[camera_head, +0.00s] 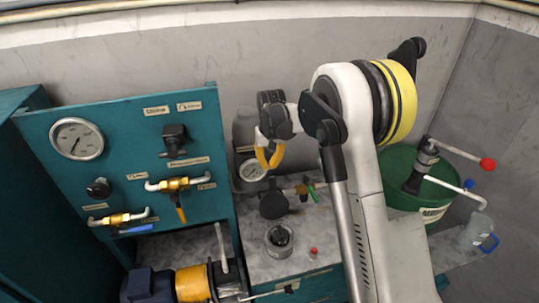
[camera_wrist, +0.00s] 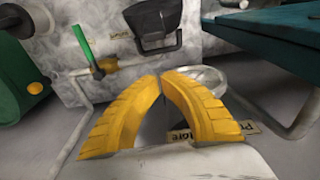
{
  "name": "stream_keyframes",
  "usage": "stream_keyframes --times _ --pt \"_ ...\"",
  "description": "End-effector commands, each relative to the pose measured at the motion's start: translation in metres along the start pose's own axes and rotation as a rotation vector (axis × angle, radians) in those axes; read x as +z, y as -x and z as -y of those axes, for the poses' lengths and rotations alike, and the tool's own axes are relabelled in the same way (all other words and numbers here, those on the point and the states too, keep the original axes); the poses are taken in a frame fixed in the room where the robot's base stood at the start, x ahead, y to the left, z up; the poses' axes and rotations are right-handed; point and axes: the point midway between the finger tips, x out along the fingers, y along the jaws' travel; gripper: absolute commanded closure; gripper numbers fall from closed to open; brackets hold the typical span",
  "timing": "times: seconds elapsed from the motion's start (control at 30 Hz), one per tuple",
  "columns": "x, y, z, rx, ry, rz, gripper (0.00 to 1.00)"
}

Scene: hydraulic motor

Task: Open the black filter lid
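In the head view a dark round lid (camera_head: 273,205) stands up, apparently tilted, just behind a metal-rimmed round opening (camera_head: 280,238) on the grey marbled bench. In the wrist view the black lid (camera_wrist: 155,24) is near the top, beyond my fingers and apart from them. My gripper (camera_head: 270,157) is above and behind the lid in the head view, near a pressure gauge. In the wrist view my yellow gripper (camera_wrist: 160,78) has its fingertips together, with nothing visible between them. Whether the lid is fully open is hard to tell.
A brass valve with a green lever (camera_head: 311,192) is right of the lid. The gauge (camera_head: 253,171) stands close below my gripper. The teal panel (camera_head: 140,120) with valves is on the left; a green bucket (camera_head: 404,182) is on the right. A blue-yellow motor (camera_head: 165,285) is in front.

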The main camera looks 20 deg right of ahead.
Motion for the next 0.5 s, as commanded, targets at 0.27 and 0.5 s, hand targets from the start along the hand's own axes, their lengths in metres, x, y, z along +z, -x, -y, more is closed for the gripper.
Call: stream_keyframes --times 0.27,0.5 --pt "0.029 -0.002 0.000 0.000 0.000 0.000 1.00" --pt "0.038 0.001 0.000 0.000 0.000 0.000 1.00"
